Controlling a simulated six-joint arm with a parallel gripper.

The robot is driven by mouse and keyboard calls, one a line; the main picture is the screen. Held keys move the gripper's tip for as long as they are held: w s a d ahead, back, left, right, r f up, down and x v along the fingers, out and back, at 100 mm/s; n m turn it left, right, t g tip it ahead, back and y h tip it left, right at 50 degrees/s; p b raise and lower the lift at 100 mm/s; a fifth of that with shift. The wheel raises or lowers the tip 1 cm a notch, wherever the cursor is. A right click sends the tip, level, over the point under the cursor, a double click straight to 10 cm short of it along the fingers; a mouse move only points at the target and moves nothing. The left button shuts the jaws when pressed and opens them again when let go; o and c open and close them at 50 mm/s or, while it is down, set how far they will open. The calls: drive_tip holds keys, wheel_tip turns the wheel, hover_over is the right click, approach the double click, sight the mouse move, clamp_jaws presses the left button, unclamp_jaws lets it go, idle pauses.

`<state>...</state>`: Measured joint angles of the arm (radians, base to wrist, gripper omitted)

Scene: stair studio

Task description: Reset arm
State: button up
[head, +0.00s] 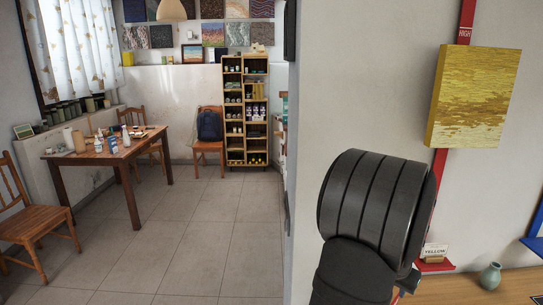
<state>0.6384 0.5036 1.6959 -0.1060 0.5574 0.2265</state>
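A large black, ribbed part of my arm fills the lower right middle of the head view. It stands in front of the wall and over the left end of a wooden surface. My gripper does not show; the arm hides what lies behind it. A small dark part juts out at the arm's lower right edge, too little to tell what it is.
A yellow textured panel (472,97) hangs on a red vertical strip (466,22). A card reading YELLOW (435,250) stands on a red ledge (436,266). A green vase (490,276) stands on the wooden surface (460,288). A cluttered table (92,156), chairs and shelf (234,110) stand left; tiled floor is open.

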drive_tip(key=x, duration=0.9)
drive_tip(key=shift+d+f, duration=0.1)
drive_tip(key=shift+f, duration=0.2)
drive_tip(key=shift+w+d+f, duration=0.1)
drive_tip(key=shift+w, duration=0.1)
wheel_tip(320, 180, up, 4)
drive_tip(key=shift+f, duration=0.1)
drive_tip(key=s+d+r, duration=0.4)
drive_tip(key=s+r, duration=0.7)
drive_tip(key=r, duration=0.1)
drive_tip(key=s+d+m+g+h, duration=0.1)
drive_tip(key=s+d+m+g, duration=0.2)
drive_tip(key=s+d+m, duration=0.5)
drive_tip(key=s+d, duration=0.6)
drive_tip(key=d, duration=0.2)
drive_tip(key=shift+m, duration=0.3)
